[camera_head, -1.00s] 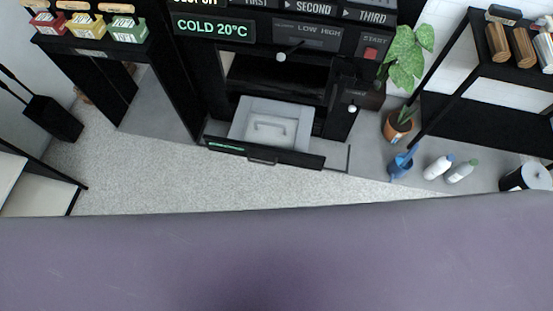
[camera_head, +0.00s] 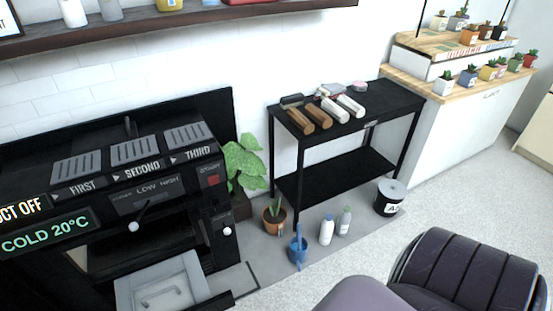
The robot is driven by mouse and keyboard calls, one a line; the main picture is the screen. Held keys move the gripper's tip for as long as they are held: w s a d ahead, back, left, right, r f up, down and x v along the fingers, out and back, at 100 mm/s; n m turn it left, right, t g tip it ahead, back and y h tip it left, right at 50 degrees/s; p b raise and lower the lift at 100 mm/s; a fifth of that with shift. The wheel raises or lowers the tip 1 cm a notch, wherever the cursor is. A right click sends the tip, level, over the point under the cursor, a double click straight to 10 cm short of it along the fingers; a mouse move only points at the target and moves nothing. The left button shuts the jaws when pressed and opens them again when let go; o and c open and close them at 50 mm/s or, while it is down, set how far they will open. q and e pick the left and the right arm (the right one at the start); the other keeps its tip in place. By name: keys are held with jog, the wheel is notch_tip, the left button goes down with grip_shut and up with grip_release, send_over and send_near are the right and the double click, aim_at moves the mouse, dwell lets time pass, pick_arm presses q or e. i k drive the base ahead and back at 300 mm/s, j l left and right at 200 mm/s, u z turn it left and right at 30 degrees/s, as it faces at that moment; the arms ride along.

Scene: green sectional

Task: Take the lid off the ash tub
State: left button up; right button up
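The ash tub (camera_head: 388,204) is a black round bin with white lettering, partly readable as "AS". It stands on the floor at the right end of the black side table. A grey round lid (camera_head: 392,188) sits on top of it. Neither of my grippers shows in the head view, so their state is hidden.
A black two-level table (camera_head: 349,142) holds wood logs and other items. A white bottle (camera_head: 327,230), a second bottle (camera_head: 344,220), a blue pot (camera_head: 298,250) and a potted plant (camera_head: 273,215) stand left of the tub. A dark padded seat (camera_head: 470,270) is in front. Pale carpet lies right of the tub.

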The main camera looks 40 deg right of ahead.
aim_at(393, 189)
jog(key=z, duration=2.4)
jog(key=i+l+u, duration=0.15)
jog(key=i+l, duration=0.2)
jog(key=i, duration=0.25)
jog(key=i+l+u, duration=0.15)
jog(key=i+l, duration=0.3)
jog(key=i, duration=0.2)
